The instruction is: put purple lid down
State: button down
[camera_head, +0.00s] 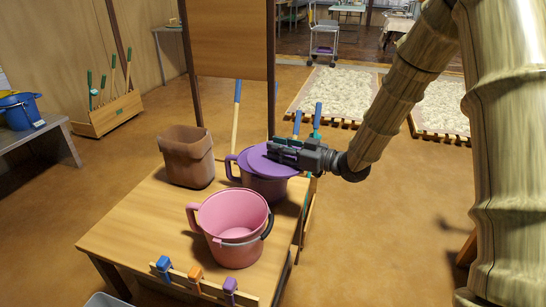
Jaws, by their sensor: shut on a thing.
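The purple lid (258,166) is a flat disc over the purple pot (263,188) on the wooden table. My gripper (275,152) reaches in from the right and is shut on the purple lid. The lid looks slightly tilted and off centre; I cannot tell whether it touches the pot's rim. The pot's handle (230,166) shows at its left. The fingertips partly cover the lid's right side.
An open pink pot (232,222) stands in front, and a brown bin (187,156) stands at the back left. The wooden table (145,215) has bare room at its left. Blue, orange and purple clips (195,272) line its front edge.

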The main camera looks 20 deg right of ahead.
jog(key=shift+w+a+f, duration=0.1)
jog(key=shift+w+a, duration=0.05)
jog(key=shift+w, duration=0.3)
jog(key=shift+w+a+f+b, duration=0.2)
jog(key=shift+w+b, duration=0.05)
jog(key=shift+w, duration=0.25)
jog(key=shift+w+a+f+b, duration=0.15)
jog(key=shift+w+a+b, duration=0.1)
jog(key=shift+w, duration=0.2)
jog(key=shift+s+d+f, duration=0.1)
jog(key=shift+f, duration=1.1)
jog(key=shift+f, duration=0.15)
jog(key=c, duration=1.2)
grip_release()
jog(key=shift+f+b, duration=0.25)
jog(key=shift+b, duration=0.65)
